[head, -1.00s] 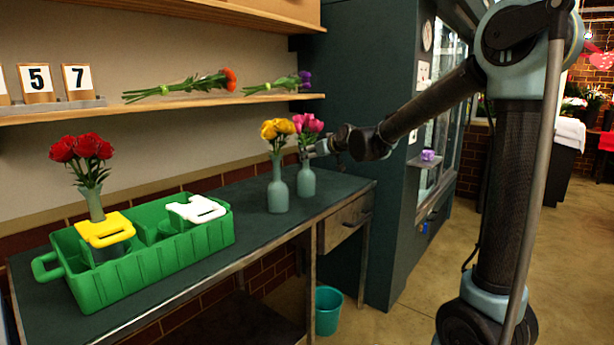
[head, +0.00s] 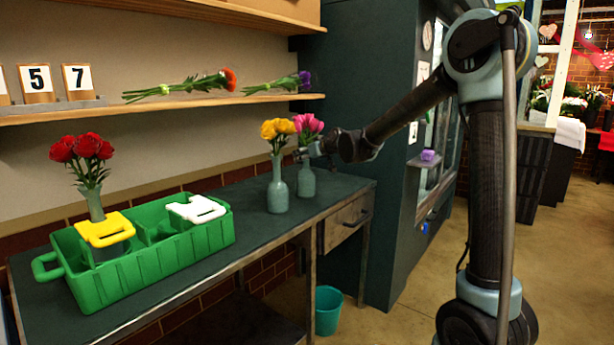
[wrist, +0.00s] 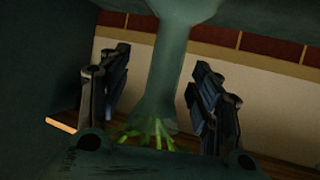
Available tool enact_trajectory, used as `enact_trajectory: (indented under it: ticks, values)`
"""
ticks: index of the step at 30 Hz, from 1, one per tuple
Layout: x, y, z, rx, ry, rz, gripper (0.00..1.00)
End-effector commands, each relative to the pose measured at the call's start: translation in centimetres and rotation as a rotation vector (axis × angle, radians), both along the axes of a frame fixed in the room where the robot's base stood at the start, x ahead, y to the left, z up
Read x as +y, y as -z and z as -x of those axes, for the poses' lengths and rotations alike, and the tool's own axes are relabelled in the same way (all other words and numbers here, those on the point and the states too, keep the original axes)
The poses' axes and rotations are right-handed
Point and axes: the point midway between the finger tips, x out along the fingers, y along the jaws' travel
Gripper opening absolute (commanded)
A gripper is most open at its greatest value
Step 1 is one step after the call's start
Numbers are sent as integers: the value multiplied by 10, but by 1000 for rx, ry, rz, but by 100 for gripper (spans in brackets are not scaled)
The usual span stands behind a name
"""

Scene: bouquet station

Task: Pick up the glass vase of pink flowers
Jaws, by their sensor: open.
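The glass vase of pink flowers (head: 306,180) stands upright on the dark workbench near its right end. Its pink flowers (head: 307,124) show above the neck. My gripper (head: 304,153) is at the vase's neck from the right. In the wrist view, the vase (wrist: 160,75) passes between the two open fingers of my gripper (wrist: 165,95), with a gap on either side. Green stems (wrist: 148,130) show at its mouth. A similar vase of yellow flowers (head: 278,188) stands just to the left.
A green crate (head: 150,268) on the bench holds a vase of red flowers (head: 91,200) by a yellow holder, and a white holder (head: 196,209). A shelf (head: 150,113) with loose flowers runs above. A tall dark cabinet (head: 350,80) stands behind right.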

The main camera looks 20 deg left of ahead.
Motion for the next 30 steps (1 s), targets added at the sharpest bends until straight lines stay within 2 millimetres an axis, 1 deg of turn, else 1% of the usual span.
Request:
enact_trajectory:
  ticks: [1,2,3,5,6,9,24,26,30]
  values:
    - [0,0,0,0,0,0,58]
    - [0,0,0,0,0,0,52]
    - [0,0,0,0,0,0,42]
    - [0,0,0,0,0,0,29]
    - [0,0,0,0,0,0,20]
    - [0,0,0,0,0,0,0]
    - [0,-2,0,0,0,-1,0]
    - [0,-5,0,0,0,-1,0]
    - [0,-18,0,0,0,-1,0]
